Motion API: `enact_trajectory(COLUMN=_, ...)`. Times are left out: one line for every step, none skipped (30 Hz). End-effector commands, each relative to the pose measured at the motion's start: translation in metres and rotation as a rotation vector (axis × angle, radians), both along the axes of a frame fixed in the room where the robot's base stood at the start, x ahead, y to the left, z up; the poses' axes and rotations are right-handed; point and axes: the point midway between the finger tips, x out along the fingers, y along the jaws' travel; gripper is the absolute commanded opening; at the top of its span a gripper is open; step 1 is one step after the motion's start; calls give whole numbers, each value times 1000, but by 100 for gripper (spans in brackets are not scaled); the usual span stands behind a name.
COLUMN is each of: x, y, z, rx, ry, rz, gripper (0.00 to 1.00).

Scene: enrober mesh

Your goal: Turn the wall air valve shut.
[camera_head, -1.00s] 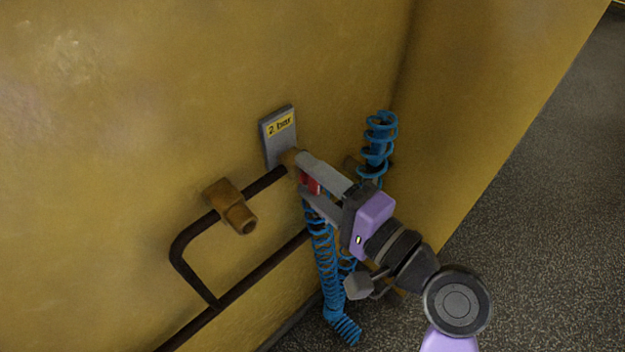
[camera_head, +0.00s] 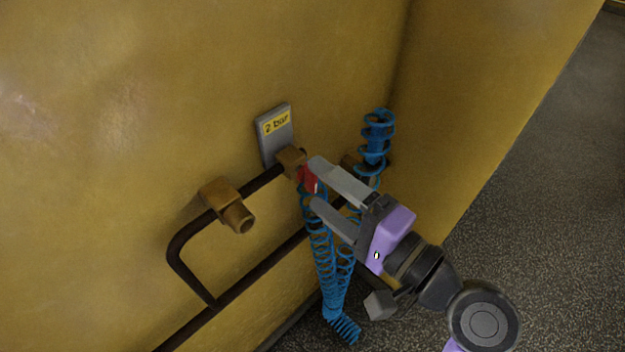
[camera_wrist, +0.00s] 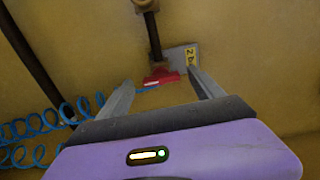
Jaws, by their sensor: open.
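The wall air valve has a brass body (camera_head: 291,160) on a dark pipe and a red handle (camera_head: 308,179). In the wrist view the red handle (camera_wrist: 161,78) lies crosswise to the pipe, just beyond the fingertips and between their lines. My gripper (camera_head: 314,181) is open, with one finger above and one below the handle's level; its fingertips are close to the handle. In the wrist view my gripper (camera_wrist: 160,86) shows nothing between its fingers except the handle farther off. Whether a finger touches the handle I cannot tell.
A grey plate with a yellow "2 bar" label (camera_head: 275,130) is behind the valve. A second brass fitting (camera_head: 228,205) sits left on the pipe (camera_head: 180,262). A blue coiled hose (camera_head: 322,250) hangs below the valve. The yellow side wall (camera_head: 480,100) stands to the right.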

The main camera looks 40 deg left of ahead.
Motion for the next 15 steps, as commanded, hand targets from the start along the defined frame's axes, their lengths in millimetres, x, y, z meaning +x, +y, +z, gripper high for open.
enact_trajectory(x=1, y=-10, z=-1, rx=1, ry=0, rz=-5, gripper=76)
enact_trajectory(x=0, y=-15, z=-1, rx=1, ry=0, rz=-4, gripper=76)
enact_trajectory(x=-1, y=-21, z=-1, rx=1, ry=0, rz=-4, gripper=76)
enact_trajectory(x=-1, y=-25, z=-1, rx=0, ry=-1, rz=-3, gripper=76)
enact_trajectory(x=-2, y=-29, z=-1, rx=0, ry=0, rz=-3, gripper=76)
enact_trajectory(x=-2, y=-34, z=-1, rx=0, ry=0, rz=-4, gripper=76)
enact_trajectory(x=-2, y=-37, z=-1, rx=0, ry=1, rz=-3, gripper=76)
enact_trajectory(x=-3, y=-39, z=-1, rx=0, ry=1, rz=-2, gripper=76)
enact_trajectory(x=-3, y=-41, z=-1, rx=0, ry=0, rz=-1, gripper=76)
enact_trajectory(x=-3, y=-43, z=0, rx=0, ry=0, rz=-1, gripper=76)
enact_trajectory(x=-3, y=-44, z=0, rx=0, ry=-1, rz=-1, gripper=76)
enact_trajectory(x=-3, y=-45, z=0, rx=0, ry=-1, rz=-1, gripper=76)
enact_trajectory(x=-3, y=-45, z=0, rx=0, ry=-1, rz=-1, gripper=76)
enact_trajectory(x=-3, y=-45, z=0, rx=0, ry=-1, rz=-1, gripper=76)
enact_trajectory(x=-4, y=-45, z=0, rx=0, ry=-1, rz=-1, gripper=76)
